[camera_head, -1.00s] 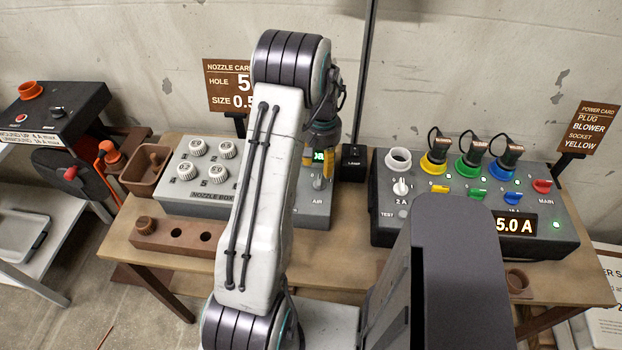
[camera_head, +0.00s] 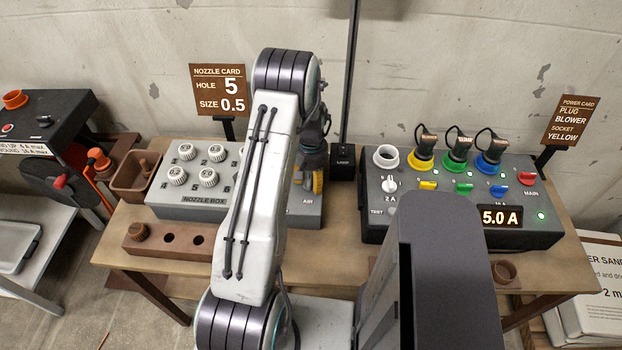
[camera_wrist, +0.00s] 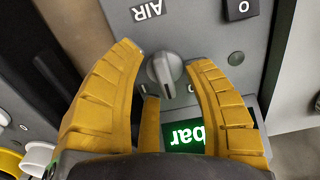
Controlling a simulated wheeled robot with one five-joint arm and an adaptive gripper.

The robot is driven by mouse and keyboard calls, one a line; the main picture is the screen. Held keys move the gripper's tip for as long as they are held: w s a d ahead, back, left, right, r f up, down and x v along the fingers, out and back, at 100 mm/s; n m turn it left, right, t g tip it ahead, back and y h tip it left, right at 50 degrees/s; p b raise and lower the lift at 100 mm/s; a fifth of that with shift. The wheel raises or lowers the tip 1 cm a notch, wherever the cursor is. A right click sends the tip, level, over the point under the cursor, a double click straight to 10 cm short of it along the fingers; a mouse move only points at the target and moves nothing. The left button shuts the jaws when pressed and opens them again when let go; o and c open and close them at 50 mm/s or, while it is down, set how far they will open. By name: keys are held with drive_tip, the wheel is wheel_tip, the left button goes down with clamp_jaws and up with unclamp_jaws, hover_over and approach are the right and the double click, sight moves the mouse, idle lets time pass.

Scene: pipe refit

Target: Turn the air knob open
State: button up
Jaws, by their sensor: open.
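The air knob (camera_wrist: 165,72) is a grey round knob with a raised grip bar, on a grey panel below the AIR label (camera_wrist: 147,10) in the wrist view. Its bar points down and slightly right in that view. My gripper (camera_wrist: 168,58) is open, with yellow fingers on either side of the knob and small gaps to it. In the head view my gripper (camera_head: 316,178) is low over the right end of the nozzle box, by the AIR label (camera_head: 307,202). My arm and gripper hide the knob there. A green lit "bar" display (camera_wrist: 186,137) is partly covered by the fingers.
The nozzle box (camera_head: 200,208) with several white nozzles is left of my arm. The power box (camera_head: 470,240) with plugs and colored switches is at right. A dark post (camera_head: 343,163) stands just behind my gripper. A wooden holder (camera_head: 170,243) lies at the front.

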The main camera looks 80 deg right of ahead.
drive_tip(key=shift+c, duration=0.3)
clamp_jaws()
drive_tip(key=shift+f+b, duration=0.1)
drive_tip(key=shift+b, duration=0.25)
drive_tip(key=m+b, duration=0.2)
drive_tip(key=m, duration=0.1)
drive_tip(key=shift+a+f+b, duration=0.1)
drive_tip(key=shift+b, duration=0.25)
drive_tip(key=m+b, duration=0.3)
drive_tip(key=m, duration=0.2)
drive_tip(key=shift+w+a+m+b, duration=0.1)
drive_tip(key=shift+m+b, duration=0.2)
drive_tip(key=m+b, duration=0.2)
drive_tip(key=m, duration=0.2)
drive_tip(key=shift+a+m, duration=0.1)
drive_tip(key=shift+m, duration=0.2)
drive_tip(key=m+b, duration=0.1)
drive_tip(key=m, duration=0.3)
drive_tip(key=shift+w+m, duration=0.15)
drive_tip(key=shift+m, duration=0.15)
